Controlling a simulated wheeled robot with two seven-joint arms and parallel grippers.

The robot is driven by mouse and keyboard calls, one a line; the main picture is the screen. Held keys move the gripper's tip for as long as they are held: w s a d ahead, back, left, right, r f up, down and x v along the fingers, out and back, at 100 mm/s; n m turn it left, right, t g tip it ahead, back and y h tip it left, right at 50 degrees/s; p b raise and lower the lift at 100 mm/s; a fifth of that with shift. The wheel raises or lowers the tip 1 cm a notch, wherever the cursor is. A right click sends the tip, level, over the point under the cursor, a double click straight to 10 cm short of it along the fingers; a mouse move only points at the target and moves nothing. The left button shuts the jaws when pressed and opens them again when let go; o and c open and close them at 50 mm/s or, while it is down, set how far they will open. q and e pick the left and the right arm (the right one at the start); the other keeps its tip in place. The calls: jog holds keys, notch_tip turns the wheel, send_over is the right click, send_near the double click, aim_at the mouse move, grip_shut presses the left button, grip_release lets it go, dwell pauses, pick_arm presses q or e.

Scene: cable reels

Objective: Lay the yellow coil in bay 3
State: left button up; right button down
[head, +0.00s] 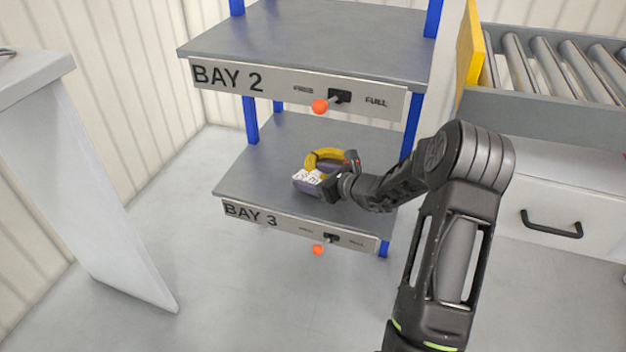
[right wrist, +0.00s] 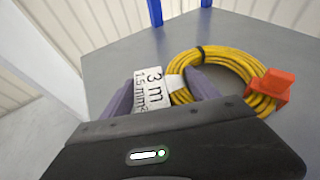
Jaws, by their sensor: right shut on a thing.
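The yellow coil (head: 325,158) is over the bay 3 shelf (head: 262,167), under the bay 2 shelf. In the right wrist view the coil (right wrist: 222,66) appears flat, with a dark tie and an orange connector (right wrist: 270,88). My right gripper (head: 318,180) reaches in from the right and is shut at the coil's near side, by its white tag (right wrist: 148,88) reading 3 m. I cannot tell whether the coil touches the shelf. The bay 3 label plate (head: 285,226) carries a slider with an orange knob (head: 317,250). My left gripper is not in view.
The bay 2 shelf (head: 310,45) hangs above, with its own orange knob (head: 320,106). Blue posts (head: 250,120) stand at the shelf corners. A roller conveyor (head: 545,105) is at the right, a pale panel (head: 90,180) at the left.

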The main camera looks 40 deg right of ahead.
jog(key=shift+c, duration=0.9)
grip_release()
jog(key=shift+f, duration=0.1)
jog(key=p+v, duration=0.3)
jog(key=v, duration=0.4)
jog(key=shift+s, duration=0.3)
